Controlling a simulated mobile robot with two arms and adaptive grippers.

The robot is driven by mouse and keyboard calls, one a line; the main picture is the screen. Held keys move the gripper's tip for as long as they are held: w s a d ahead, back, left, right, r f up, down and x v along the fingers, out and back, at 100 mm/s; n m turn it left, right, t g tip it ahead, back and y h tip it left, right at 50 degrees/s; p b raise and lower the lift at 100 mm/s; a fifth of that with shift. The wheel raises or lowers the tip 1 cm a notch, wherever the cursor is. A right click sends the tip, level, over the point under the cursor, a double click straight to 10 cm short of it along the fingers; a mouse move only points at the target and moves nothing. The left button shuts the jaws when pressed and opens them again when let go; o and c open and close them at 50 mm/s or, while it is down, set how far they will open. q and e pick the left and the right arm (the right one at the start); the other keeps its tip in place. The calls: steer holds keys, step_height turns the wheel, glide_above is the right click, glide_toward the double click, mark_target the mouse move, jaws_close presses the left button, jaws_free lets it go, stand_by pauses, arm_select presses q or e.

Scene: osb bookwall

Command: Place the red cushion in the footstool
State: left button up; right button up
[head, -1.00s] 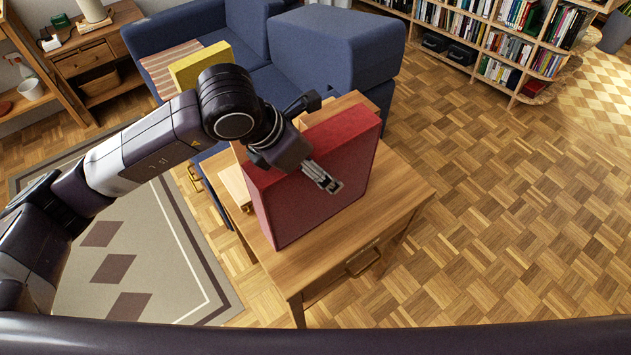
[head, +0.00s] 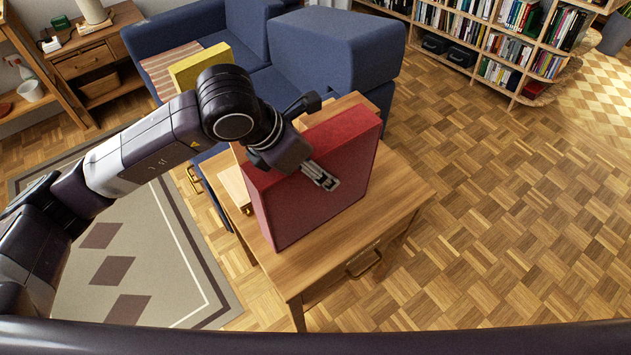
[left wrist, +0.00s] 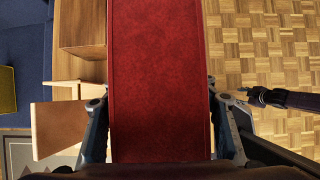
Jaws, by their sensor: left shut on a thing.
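The red cushion (head: 322,185) stands upright on its edge on a wooden table with a drawer handle (head: 405,198). My left gripper (head: 322,177) is shut on it across its thickness, with one finger showing on the near face. In the left wrist view the red cushion (left wrist: 160,80) fills the middle, between the two fingers of my left gripper (left wrist: 160,125). My right gripper (left wrist: 246,92) shows small at the right of that view; its jaw state is unclear. I cannot tell for sure which thing is the footstool.
Wooden box-like parts (left wrist: 83,25) and a tilted panel (left wrist: 58,127) lie beside the cushion. A blue sofa (head: 325,48) with a yellow cushion (head: 198,65) stands behind. Bookshelves (head: 495,40) stand at the back right. The parquet floor (head: 520,230) at right is clear.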

arm_select(q)
jaws_close()
